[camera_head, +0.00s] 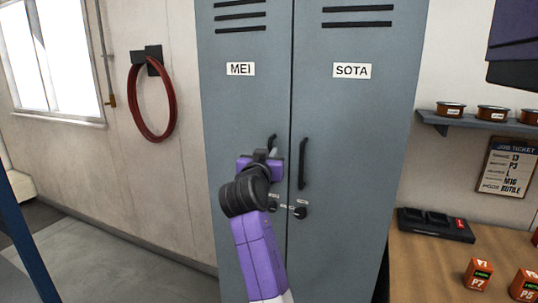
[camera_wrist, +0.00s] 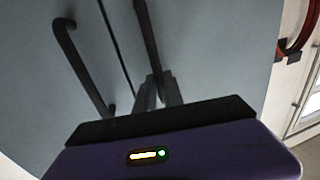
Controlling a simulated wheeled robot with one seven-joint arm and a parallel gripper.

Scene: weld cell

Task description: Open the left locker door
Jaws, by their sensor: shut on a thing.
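The grey locker's left door (camera_head: 236,110), labelled MEI, looks shut, flush with the right door (camera_head: 352,120), labelled SOTA. The left door's dark bar handle (camera_head: 273,142) is mostly hidden behind my gripper (camera_head: 265,155) in the head view. In the wrist view my gripper (camera_wrist: 158,90) is shut on this handle (camera_wrist: 148,38), with its fingers around the bar. The right door's handle (camera_head: 302,164) is free, just right of my gripper; it also shows in the wrist view (camera_wrist: 80,66). A dark lock knob (camera_head: 300,213) sits below it.
A red hose (camera_head: 153,96) hangs on the wall to the left, near a window (camera_head: 45,60). A wooden bench (camera_head: 435,268) with orange boxes (camera_head: 478,273) and a shelf (camera_head: 475,124) stand right of the locker. The floor (camera_head: 130,265) left of the locker looks clear.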

